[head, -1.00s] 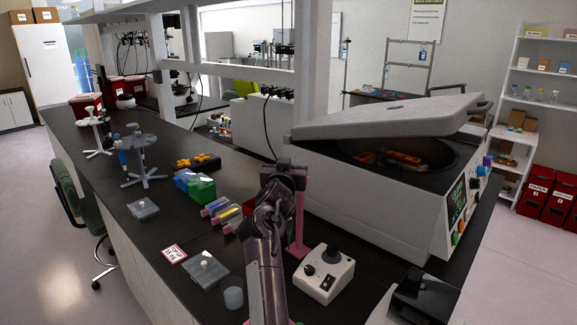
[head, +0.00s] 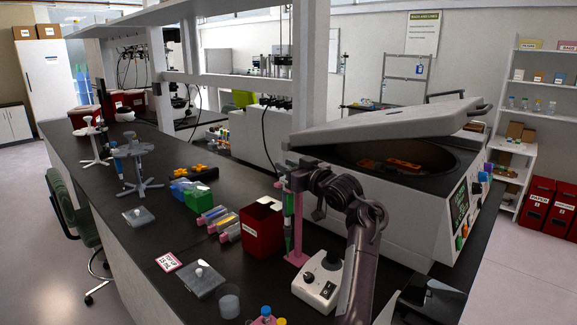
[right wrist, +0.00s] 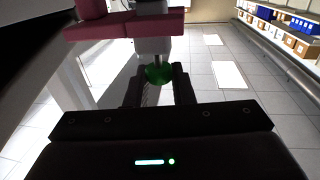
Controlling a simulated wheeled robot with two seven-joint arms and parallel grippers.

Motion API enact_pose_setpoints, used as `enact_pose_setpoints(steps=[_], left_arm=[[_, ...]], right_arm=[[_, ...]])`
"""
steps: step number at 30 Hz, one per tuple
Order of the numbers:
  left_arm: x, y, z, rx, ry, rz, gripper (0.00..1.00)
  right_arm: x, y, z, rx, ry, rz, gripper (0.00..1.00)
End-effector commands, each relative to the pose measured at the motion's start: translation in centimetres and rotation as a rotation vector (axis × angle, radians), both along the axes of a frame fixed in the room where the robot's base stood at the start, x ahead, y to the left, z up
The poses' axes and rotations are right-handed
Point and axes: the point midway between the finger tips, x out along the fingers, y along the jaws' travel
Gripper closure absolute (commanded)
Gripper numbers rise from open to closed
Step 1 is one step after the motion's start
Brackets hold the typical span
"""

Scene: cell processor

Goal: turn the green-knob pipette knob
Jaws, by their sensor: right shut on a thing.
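The green-knob pipette (head: 288,205) hangs upright on a pink stand (head: 299,232) in the middle of the head view. My right gripper (head: 291,176) is at the pipette's top, reaching in from the right. In the right wrist view the round green knob (right wrist: 158,74) sits between the two dark fingers of my right gripper (right wrist: 159,88), which is shut on it. A pale shaft and the pink stand (right wrist: 125,25) show beyond the knob. My left gripper is not in view.
A dark red box (head: 262,228) stands just left of the pink stand. A white device with a black knob (head: 318,290) is in front of it. The large open-lidded centrifuge (head: 400,205) stands close behind and to the right. Other pipettes hang on a grey carousel (head: 133,150) at left.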

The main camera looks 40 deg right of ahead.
Motion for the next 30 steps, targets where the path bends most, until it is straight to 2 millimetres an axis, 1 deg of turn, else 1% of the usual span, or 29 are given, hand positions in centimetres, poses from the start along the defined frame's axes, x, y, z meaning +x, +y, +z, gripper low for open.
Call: enact_pose_setpoints(steps=[1, 3, 8, 12, 19, 30], left_arm=[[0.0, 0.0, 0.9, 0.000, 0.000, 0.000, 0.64], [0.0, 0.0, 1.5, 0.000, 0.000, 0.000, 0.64], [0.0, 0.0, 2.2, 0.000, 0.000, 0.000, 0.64], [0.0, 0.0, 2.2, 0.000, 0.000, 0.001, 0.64], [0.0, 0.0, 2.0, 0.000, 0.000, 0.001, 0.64], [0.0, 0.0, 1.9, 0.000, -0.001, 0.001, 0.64]], right_arm=[[0.0, -0.2, 0.3, -0.002, 0.007, 0.042, 1.00], [0.0, -0.2, 0.3, -0.001, 0.008, 0.108, 1.00], [0.0, -0.2, 0.1, -0.002, 0.008, 0.253, 1.00], [0.0, -0.1, -0.1, -0.001, 0.007, 0.362, 1.00], [0.1, 0.1, -0.2, -0.001, 0.004, 0.483, 1.00], [0.1, 0.3, -0.2, 0.000, 0.002, 0.561, 1.00]])
